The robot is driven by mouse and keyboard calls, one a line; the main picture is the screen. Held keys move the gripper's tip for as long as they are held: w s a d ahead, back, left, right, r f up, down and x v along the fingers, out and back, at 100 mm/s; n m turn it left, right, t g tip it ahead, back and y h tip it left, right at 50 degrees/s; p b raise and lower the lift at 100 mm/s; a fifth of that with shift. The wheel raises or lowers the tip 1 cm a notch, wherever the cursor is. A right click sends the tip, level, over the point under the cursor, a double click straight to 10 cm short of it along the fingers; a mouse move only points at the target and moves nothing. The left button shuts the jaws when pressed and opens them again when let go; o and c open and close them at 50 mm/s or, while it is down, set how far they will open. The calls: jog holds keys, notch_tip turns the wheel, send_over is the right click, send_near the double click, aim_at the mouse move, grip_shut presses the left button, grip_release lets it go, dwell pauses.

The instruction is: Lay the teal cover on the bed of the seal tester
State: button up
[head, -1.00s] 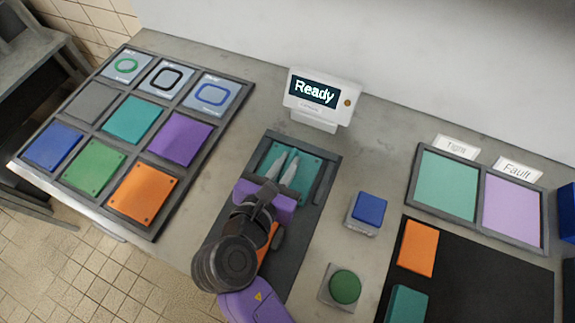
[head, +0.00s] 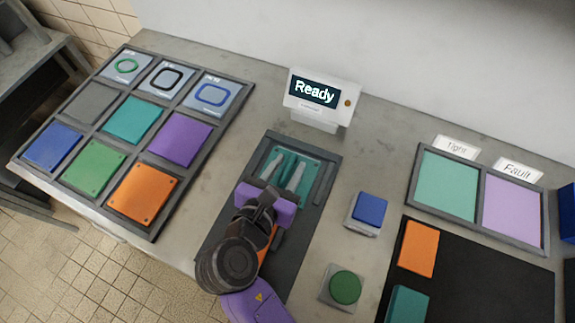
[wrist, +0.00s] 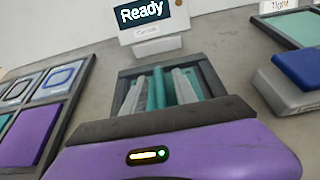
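The seal tester's dark grey bed (head: 225,222) lies in the middle of the bench, below a display reading "Ready". The teal cover (head: 290,155) shows in the far part of the bed, around and between my fingers; the wrist view also shows teal (wrist: 157,90) there. My gripper (head: 284,169) reaches down over the bed. Its two pale fingers stand apart, with a gap of teal between them, and look open. My wrist hides the near part of the bed. I cannot tell whether the cover lies fully flat.
A compartment tray (head: 155,223) with seals and coloured plates stands left. The display (head: 322,97) stands behind the bed. A blue button (head: 369,208) and a green button (head: 345,287) are close on the right. Beyond are Tight and Fault trays (head: 479,227) and a black mat (head: 480,280).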

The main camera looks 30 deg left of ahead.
jog(key=v, duration=1.2)
